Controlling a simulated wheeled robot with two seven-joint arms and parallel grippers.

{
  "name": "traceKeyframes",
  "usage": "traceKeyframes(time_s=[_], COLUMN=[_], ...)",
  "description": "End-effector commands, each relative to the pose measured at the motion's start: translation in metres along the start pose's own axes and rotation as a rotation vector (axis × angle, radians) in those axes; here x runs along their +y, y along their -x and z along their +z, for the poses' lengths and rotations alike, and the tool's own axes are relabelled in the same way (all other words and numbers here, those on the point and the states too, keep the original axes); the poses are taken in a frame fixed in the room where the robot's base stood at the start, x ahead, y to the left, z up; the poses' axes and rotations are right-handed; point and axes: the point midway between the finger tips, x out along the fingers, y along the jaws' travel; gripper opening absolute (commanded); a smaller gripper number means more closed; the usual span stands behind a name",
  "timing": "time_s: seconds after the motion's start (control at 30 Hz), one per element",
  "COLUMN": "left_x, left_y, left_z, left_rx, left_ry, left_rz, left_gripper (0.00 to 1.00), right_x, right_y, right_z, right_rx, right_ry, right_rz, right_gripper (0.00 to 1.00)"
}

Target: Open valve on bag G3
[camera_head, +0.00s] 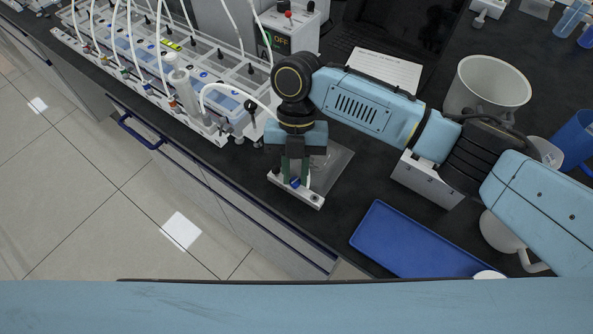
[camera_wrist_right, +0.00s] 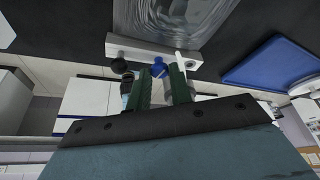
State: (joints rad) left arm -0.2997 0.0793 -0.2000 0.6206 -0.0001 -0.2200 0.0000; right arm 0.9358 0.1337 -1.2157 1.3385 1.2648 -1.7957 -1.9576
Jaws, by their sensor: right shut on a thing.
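A clear, flat bag (camera_head: 338,163) lies on the dark bench, with a white bar (camera_head: 311,201) along its near edge. A small blue valve (camera_head: 295,183) is on the bar. In the right wrist view the bag (camera_wrist_right: 180,18), the white bar (camera_wrist_right: 122,46) and the blue valve (camera_wrist_right: 160,66) also show. My right gripper (camera_head: 295,178) points down at the bar, its green fingers shut on the blue valve and partly hiding it. No G3 label is readable. My left gripper is not in view.
A white rack (camera_head: 205,62) with tubes and several bottles stands at the upper left. A control box reading OFF (camera_head: 290,35) is behind my arm. A blue tray (camera_head: 415,245) lies at the right, and a white bucket (camera_head: 487,85) stands farther back. The bench's front edge is close to the bar.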

Motion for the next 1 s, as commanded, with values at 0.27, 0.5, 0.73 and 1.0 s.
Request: traceKeyframes(time_s=[0.27, 0.5, 0.73, 1.0], left_x=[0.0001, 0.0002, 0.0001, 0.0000], left_y=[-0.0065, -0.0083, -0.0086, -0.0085], left_z=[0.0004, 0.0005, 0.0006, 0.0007], left_rx=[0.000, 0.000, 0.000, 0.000], left_ry=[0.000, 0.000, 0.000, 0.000], left_rz=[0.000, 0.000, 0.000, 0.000], left_gripper=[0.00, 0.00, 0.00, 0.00], right_x=[0.0021, 0.0020, 0.0021, 0.0022], right_y=[0.0001, 0.0003, 0.0006, 0.0006], right_z=[0.0002, 0.0000, -0.0001, -0.0001], right_rx=[-0.002, -0.001, -0.001, -0.001], right_ry=[0.148, 0.207, 0.220, 0.219], right_rz=[-0.060, -0.086, -0.091, -0.091], right_gripper=[0.00, 0.00, 0.00, 0.00])
